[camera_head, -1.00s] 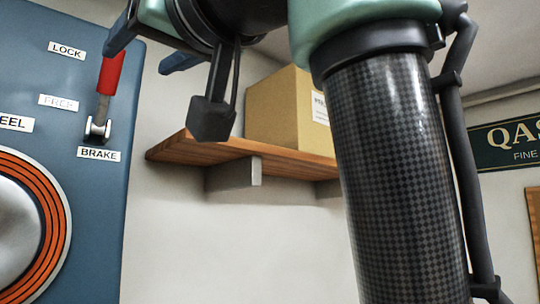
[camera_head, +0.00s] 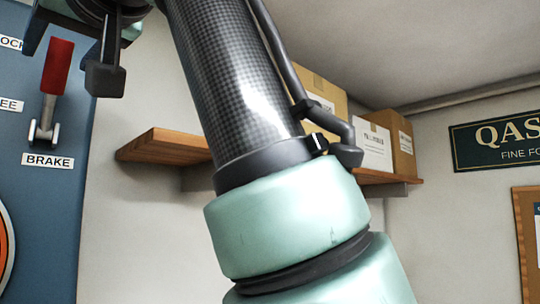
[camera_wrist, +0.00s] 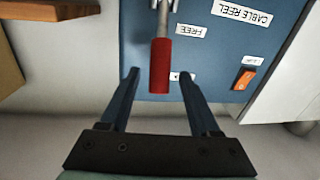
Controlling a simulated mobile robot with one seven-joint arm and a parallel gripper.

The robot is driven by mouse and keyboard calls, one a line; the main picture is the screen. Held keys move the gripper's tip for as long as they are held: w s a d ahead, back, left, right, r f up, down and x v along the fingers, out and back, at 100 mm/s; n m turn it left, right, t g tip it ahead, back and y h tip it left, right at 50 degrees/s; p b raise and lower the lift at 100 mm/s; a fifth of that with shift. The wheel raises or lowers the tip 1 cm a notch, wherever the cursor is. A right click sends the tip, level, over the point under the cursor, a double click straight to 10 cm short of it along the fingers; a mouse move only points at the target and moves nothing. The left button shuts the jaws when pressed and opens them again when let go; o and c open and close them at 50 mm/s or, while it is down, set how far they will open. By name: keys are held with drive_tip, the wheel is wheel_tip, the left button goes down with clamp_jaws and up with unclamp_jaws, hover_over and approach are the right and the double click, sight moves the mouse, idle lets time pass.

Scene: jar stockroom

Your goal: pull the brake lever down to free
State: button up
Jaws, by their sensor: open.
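The brake lever (camera_head: 57,66) has a red grip on a metal stem and stands up from its pivot, above the BRAKE label (camera_head: 48,160), on the blue panel. Its grip points up beside the LOCK label (camera_head: 10,42), partly hidden by my gripper in the head view. In the wrist view, seen upside down, the red grip (camera_wrist: 160,66) appears between the two blue fingers of my gripper (camera_wrist: 158,76). The fingers are open, with a gap on each side of the grip. The FREE label (camera_wrist: 190,31) is beside the stem.
A wooden shelf (camera_head: 165,146) with cardboard boxes (camera_head: 322,92) is right of the panel, partly behind my arm. An orange switch (camera_wrist: 245,80) is on the panel near the lever in the wrist view. A green sign (camera_head: 500,138) hangs at the far right.

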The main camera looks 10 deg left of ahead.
drive_tip(key=shift+x, duration=1.1)
clamp_jaws()
idle(0.7)
